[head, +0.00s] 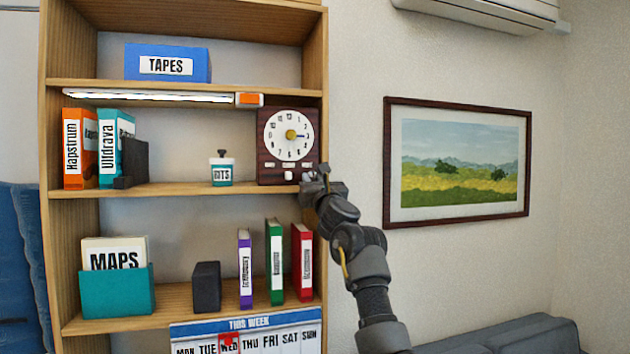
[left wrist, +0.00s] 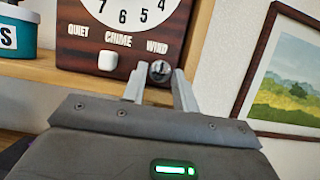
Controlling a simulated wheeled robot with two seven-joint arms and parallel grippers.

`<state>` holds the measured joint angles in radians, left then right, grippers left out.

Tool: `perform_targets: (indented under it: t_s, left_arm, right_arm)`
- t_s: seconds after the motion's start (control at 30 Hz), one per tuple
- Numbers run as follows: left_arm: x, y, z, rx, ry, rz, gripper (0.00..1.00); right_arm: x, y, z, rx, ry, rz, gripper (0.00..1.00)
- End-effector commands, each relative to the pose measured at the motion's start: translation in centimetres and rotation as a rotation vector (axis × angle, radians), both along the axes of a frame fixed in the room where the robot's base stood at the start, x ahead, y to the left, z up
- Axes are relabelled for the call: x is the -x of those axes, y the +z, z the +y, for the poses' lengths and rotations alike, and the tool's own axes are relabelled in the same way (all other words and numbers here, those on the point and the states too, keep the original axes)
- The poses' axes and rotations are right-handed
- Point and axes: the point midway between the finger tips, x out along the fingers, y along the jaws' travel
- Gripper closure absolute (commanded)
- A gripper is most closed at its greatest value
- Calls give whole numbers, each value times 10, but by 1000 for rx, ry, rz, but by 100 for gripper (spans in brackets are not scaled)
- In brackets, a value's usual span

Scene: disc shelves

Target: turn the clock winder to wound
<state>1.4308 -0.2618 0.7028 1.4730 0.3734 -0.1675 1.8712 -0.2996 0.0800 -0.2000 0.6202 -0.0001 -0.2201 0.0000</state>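The clock (head: 266,143) is dark wood with a white dial and stands at the right end of the upper middle shelf. The winder (left wrist: 159,71) is a small round knob under the WIND label in the left wrist view, at the clock's lower right. My left gripper (left wrist: 161,77) is at the clock's lower right corner, with one finger on each side of the winder. I cannot tell whether the fingers touch it. In the head view my left gripper (head: 314,180) covers the winder. My right gripper is not in view.
A white knob (left wrist: 108,61) sits left of the winder, below QUIET and CHIME. The shelf lamp (head: 150,97) hangs above. A framed picture (head: 457,213) is on the wall to the right.

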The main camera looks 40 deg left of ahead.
Motion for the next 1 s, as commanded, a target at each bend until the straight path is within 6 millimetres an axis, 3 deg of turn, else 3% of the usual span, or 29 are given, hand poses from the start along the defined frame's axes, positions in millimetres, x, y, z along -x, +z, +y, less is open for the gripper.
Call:
perform_targets:
  t_s: [0.03, 0.2, 0.57, 1.0]
  left_arm:
    - [0, 0, 0, 0, 0, 0, 78]
    - [0, 0, 0, 0, 0, 0, 98]
    - [1, -2, 1, -45, 0, 62, 98]
    - [4, 0, 3, -254, 0, 365, 98]
  right_arm:
    - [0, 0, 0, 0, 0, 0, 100]
    - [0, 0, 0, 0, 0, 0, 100]
    - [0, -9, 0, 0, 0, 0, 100]
    - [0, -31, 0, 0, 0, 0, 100]
